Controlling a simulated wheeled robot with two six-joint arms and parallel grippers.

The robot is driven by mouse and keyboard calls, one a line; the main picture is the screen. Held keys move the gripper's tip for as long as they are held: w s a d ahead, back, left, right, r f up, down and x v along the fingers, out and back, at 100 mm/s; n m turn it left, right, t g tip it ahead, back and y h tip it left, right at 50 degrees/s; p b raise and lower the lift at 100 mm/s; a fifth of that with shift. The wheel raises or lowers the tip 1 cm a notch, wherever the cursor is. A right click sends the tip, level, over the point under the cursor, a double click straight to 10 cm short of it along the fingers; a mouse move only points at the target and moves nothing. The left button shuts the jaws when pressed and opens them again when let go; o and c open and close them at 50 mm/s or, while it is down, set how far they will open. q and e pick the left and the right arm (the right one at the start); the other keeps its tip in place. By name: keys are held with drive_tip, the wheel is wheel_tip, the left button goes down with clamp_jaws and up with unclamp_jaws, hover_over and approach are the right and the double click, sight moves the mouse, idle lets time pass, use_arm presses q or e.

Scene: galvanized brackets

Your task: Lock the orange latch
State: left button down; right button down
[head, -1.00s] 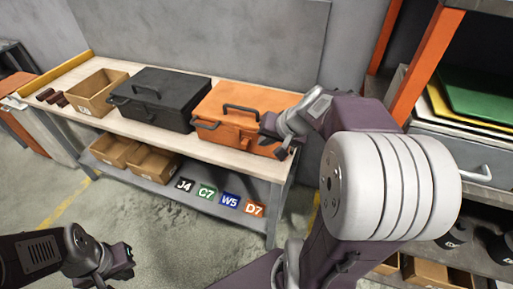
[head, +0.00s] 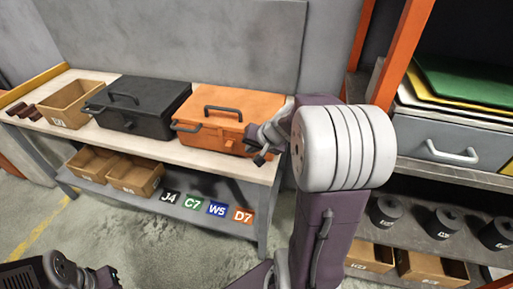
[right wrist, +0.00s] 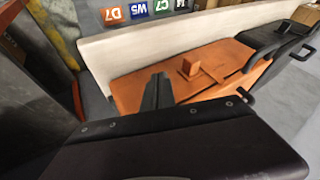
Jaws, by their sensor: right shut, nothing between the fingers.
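The orange case (head: 228,105) sits closed on the bench, with a dark handle on its lid. In the right wrist view, a small orange latch piece (right wrist: 190,68) stands out from the orange case (right wrist: 135,90); I cannot tell whether it is locked. My right gripper (head: 260,152) is at the case's front right corner in the head view. In the right wrist view its dark fingers (right wrist: 157,90) are together and empty, just left of the latch piece and apart from it in the picture. My left gripper (head: 108,279) is low at the bottom edge, away from the bench.
A black case (head: 140,105) stands left of the orange one, and an open cardboard box (head: 72,103) farther left. The bench top (head: 190,153) has a narrow clear strip in front. A shelf with an orange post (head: 398,60) stands at the right.

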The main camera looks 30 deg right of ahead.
sight(226, 145)
drive_tip(key=w+a, duration=0.1)
drive_tip(key=w+a+p, duration=0.1)
drive_tip(key=w, duration=0.1)
drive_tip(key=shift+a+f, duration=0.1)
drive_tip(key=shift+f, duration=0.25)
drive_tip(key=shift+w+a+f+p, duration=0.1)
drive_tip(key=shift+w+a+p, duration=0.15)
drive_tip(key=shift+w+p, duration=0.1)
drive_tip(key=shift+w+a+p, duration=0.65)
drive_tip(key=shift+w+a, duration=0.65)
drive_tip(key=shift+w, duration=0.15)
